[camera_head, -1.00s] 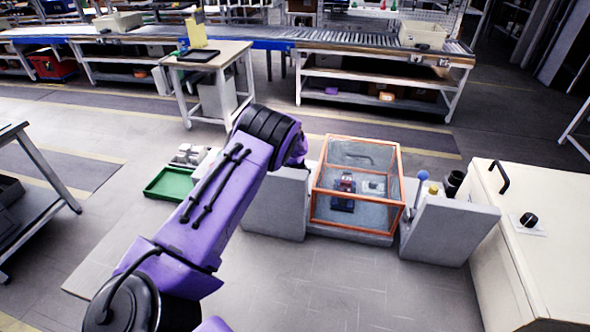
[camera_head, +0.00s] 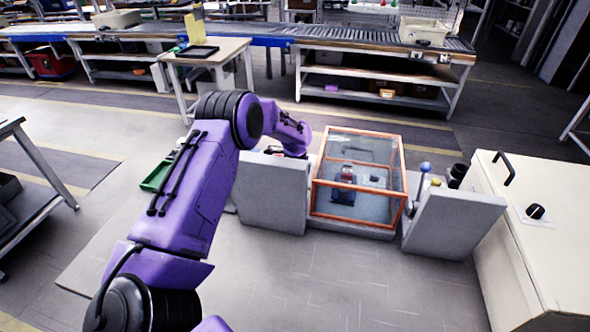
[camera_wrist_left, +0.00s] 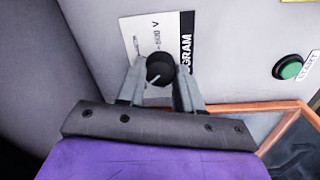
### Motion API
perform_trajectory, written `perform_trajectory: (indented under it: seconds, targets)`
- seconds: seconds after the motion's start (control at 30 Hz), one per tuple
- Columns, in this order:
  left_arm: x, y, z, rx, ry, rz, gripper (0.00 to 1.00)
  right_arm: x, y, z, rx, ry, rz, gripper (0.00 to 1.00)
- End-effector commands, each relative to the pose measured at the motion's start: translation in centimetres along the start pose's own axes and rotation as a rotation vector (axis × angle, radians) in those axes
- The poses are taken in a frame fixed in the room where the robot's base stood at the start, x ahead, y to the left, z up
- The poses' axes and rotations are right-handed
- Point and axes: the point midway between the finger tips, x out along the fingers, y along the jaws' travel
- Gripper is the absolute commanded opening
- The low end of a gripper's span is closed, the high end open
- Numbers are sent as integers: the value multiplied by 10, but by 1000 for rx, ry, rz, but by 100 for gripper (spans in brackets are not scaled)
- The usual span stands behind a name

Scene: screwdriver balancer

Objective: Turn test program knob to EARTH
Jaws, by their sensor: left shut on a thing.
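The test program knob (camera_wrist_left: 160,68) is a round black knob with a pale pointer line, in the left wrist view. It sits on a white label plate (camera_wrist_left: 146,38) on a grey panel. The letters "GRAM" and "-500 V" show beside it; the word EARTH is not readable. My left gripper (camera_wrist_left: 160,82) has its fingers on either side of the knob and is shut on it. The pointer slants toward the lower left. In the head view my left arm hides the gripper and this knob. My right gripper is not in view.
A green START button (camera_wrist_left: 289,67) is right of the knob. An orange-framed clear enclosure (camera_head: 358,218) stands beside the grey panel block (camera_head: 272,198). A blue-tipped lever (camera_head: 425,167) is further right. A cream cabinet (camera_head: 560,235) with a black knob (camera_head: 536,211) stands at far right.

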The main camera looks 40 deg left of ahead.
Motion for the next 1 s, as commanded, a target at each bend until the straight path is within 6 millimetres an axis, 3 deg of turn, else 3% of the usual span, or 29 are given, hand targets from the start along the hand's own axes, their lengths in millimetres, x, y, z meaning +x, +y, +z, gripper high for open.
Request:
perform_trajectory:
  seconds: [1.0]
  targets:
    - [-5, -2, 1, 939, -55, -13, 4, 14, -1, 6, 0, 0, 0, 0]
